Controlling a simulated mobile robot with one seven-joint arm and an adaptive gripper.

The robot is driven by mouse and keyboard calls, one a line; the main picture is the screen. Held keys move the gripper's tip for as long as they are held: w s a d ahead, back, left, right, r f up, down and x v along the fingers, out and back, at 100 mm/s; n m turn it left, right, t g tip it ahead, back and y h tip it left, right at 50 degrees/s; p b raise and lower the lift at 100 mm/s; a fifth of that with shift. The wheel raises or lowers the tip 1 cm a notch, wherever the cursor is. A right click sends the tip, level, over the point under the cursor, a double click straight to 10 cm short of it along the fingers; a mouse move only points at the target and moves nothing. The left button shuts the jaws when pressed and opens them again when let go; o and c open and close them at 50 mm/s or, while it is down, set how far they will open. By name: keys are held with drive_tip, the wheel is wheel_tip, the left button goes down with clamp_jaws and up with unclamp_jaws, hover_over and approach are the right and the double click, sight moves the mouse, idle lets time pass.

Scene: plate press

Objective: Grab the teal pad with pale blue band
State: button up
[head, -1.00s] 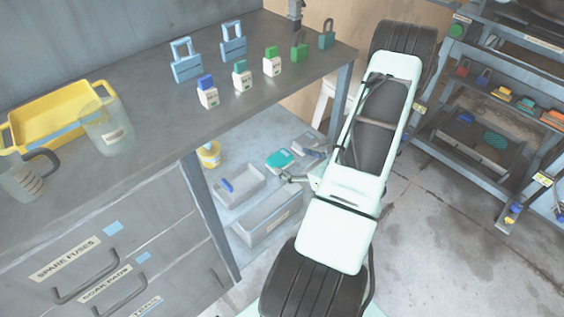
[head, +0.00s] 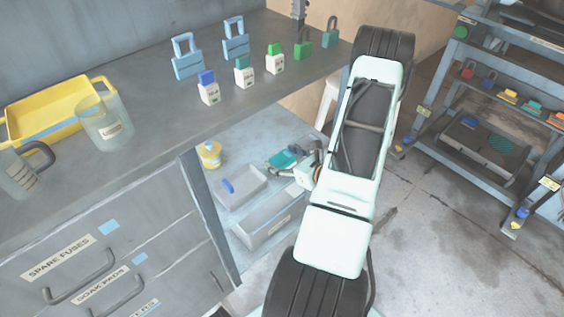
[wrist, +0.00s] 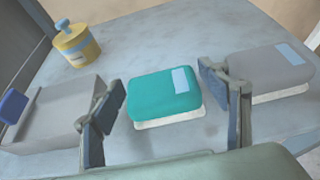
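The teal pad with a pale blue band (wrist: 163,95) lies flat on the lower shelf, its white underside showing along the front edge. In the head view the teal pad (head: 285,157) is partly covered by my gripper (head: 290,166). In the wrist view my gripper (wrist: 165,102) is open. One finger is left of the pad and the other is right of it. A gap shows between each finger and the pad, so nothing is held.
A grey pad with a pale blue band (wrist: 268,70) lies close on the right, behind my right finger. A grey bin (wrist: 55,112) stands on the left. A yellow container (wrist: 76,45) stands behind it. The workbench (head: 150,150) overhangs the shelf.

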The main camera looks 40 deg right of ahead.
drive_tip(key=c, duration=0.8)
drive_tip(key=shift+o, duration=0.2)
